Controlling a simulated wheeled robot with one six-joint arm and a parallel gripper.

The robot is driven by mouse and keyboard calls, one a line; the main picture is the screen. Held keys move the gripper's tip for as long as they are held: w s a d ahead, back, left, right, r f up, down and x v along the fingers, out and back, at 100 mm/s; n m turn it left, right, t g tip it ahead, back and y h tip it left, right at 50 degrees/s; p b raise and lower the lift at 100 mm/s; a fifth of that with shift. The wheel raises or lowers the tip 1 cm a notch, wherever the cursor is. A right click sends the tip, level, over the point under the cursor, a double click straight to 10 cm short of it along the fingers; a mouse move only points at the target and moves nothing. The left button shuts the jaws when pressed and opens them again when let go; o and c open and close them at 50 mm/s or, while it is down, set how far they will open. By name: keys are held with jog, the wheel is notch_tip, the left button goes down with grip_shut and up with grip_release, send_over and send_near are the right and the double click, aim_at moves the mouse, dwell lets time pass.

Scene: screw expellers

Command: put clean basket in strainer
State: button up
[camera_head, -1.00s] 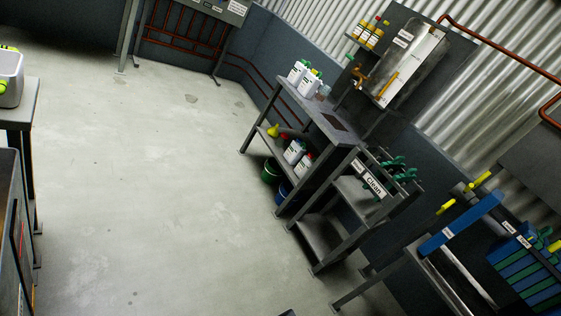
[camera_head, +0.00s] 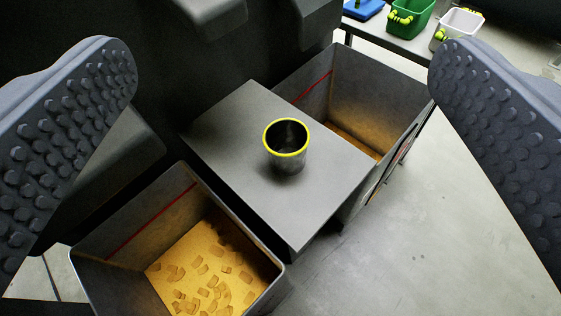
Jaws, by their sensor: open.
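My gripper (camera_head: 283,75) is open and empty, its two studded grey fingers far apart at the left and right of the view. Between and beyond them, a small dark-grey cup-shaped vessel with a yellow rim (camera_head: 287,160) stands upright on a flat grey platform (camera_head: 225,128). The fingers do not touch it. Its inside looks dark, and I cannot tell whether it is the strainer or a basket. I see no basket labelled clean in this view.
An open metal bin (camera_head: 110,245) with yellowish material and flakes is at the lower left. Another open bin (camera_head: 375,80) is behind the platform to the right. A bench (camera_head: 385,43) at the top right holds a green bucket (camera_head: 410,18) and a white bucket (camera_head: 457,25). Floor at right is clear.

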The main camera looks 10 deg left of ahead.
jog(key=w+f+m+g, duration=0.4)
jog(key=w+f+g, duration=0.3)
jog(key=w, duration=0.6)
jog(key=m+g, duration=0.4)
jog(key=g, duration=0.5)
send_over(286, 142)
jog(key=s, duration=0.3)
jog(key=f, duration=2.1)
jog(key=shift+s+d+f, duration=0.15)
jog(key=shift+s+d, duration=0.05)
jog(key=shift+d, duration=0.15)
jog(key=shift+w+a+f, duration=0.1)
jog(key=shift+f, duration=1.4)
jog(key=shift+w+a+f, duration=0.1)
jog(key=shift+f, duration=1.35)
jog(key=shift+c, duration=0.4)
jog(key=c, duration=1.1)
jog(key=shift+r, duration=0.1)
